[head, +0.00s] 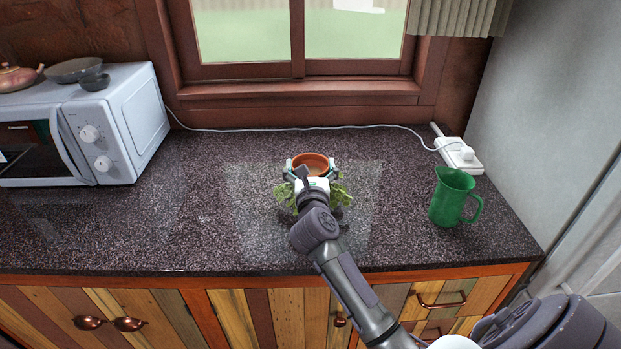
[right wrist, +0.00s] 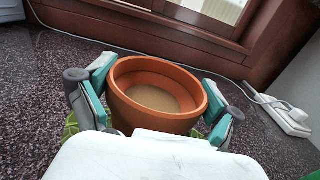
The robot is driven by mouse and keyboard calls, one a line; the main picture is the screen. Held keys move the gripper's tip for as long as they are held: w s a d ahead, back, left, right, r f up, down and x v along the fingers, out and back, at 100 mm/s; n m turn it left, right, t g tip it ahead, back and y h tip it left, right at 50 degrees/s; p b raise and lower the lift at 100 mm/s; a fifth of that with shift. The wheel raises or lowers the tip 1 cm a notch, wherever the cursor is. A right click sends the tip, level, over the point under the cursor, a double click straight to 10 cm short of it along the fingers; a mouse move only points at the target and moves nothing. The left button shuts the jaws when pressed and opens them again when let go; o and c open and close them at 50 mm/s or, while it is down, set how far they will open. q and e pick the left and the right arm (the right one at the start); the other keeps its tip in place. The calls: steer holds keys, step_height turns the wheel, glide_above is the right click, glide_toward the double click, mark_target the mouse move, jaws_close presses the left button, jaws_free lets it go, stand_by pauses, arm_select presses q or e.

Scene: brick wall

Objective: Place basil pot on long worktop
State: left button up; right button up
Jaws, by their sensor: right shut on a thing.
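The basil pot (head: 312,161) is a terracotta pot with green leaves (head: 285,194) showing low on both sides of my gripper. It is over the middle of the long worktop (head: 210,225), a dark speckled counter. My right gripper (head: 311,172) is shut on the pot, with a finger on each side. In the right wrist view the pot (right wrist: 157,92) sits between the teal-padded fingers, its brown inside visible. My gripper hides the pot's underside, so I cannot tell whether it touches the worktop. My left gripper is not in view.
A white microwave (head: 125,115) with pans on top stands at the left. A green jug (head: 453,197) stands at the right, near a white power strip (head: 459,154). A white cable runs along the back. The worktop left of the pot is clear.

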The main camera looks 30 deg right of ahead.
mark_target(310, 166)
steer(key=shift+f, duration=1.6)
steer(key=shift+f, duration=0.1)
steer(key=o, duration=1.5)
steer(key=shift+f, duration=0.1)
steer(key=shift+s, duration=0.1)
steer(key=b+v, duration=0.2)
steer(key=v, duration=0.9)
steer(key=shift+s+a, duration=0.2)
steer(key=shift+s, duration=0.25)
